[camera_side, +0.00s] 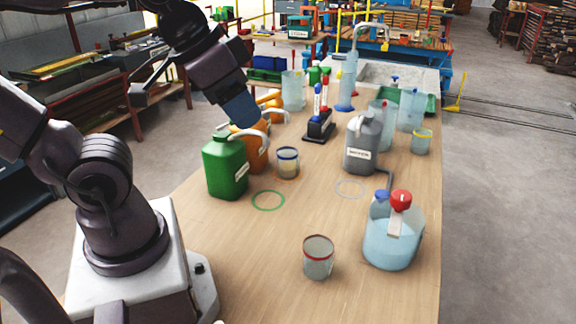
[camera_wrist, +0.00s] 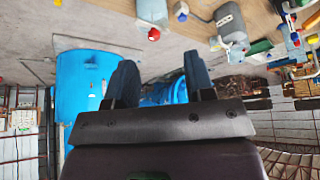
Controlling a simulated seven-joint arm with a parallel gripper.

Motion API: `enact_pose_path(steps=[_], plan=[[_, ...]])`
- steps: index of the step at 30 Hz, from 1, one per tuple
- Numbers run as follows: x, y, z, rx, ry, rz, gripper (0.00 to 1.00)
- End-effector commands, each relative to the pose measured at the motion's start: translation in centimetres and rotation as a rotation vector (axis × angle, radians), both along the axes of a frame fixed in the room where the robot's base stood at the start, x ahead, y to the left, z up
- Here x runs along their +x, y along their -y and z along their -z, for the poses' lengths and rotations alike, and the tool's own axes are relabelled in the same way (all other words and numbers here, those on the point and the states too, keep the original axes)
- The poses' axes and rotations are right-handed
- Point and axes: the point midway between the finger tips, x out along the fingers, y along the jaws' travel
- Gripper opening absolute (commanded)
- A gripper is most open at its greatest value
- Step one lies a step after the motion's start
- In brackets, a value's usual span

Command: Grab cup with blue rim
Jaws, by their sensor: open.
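The cup with the blue rim (camera_side: 288,163) stands upright on the wooden table in the side view, just right of the orange and green jugs. It looks clear with an orange ring around its base. I cannot make it out in the wrist view. My gripper (camera_side: 242,112) is in the air above and left of the cup, near the orange jug, clearly apart from the cup. In the wrist view my gripper (camera_wrist: 160,78) has its two dark fingers spread, with nothing between them.
A green jug (camera_side: 225,168) and an orange jug (camera_side: 251,150) stand close left of the cup. A grey jug (camera_side: 362,145) stands right of it. A red-rimmed cup (camera_side: 318,258) and a red-capped vessel (camera_side: 390,245) are nearer the front. The table centre is mostly clear.

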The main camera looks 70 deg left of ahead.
Motion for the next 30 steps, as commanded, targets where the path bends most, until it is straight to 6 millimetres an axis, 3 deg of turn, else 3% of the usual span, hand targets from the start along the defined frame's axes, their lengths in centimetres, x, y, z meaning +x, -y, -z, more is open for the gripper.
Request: enact_pose_path(steps=[4, 9, 20, 23, 30], plan=[[0.0, 0.0, 0.0, 0.000, 0.000, 0.000, 0.51], [0.0, 0.0, 0.0, 0.000, 0.000, 0.000, 0.89], [0.3, -0.4, 0.4, 0.023, -0.035, 0.002, 0.89], [1.1, -1.5, 1.6, 0.083, -0.123, 0.009, 0.89], [3.9, -6.1, 6.2, 0.361, -0.454, 0.068, 0.89]])
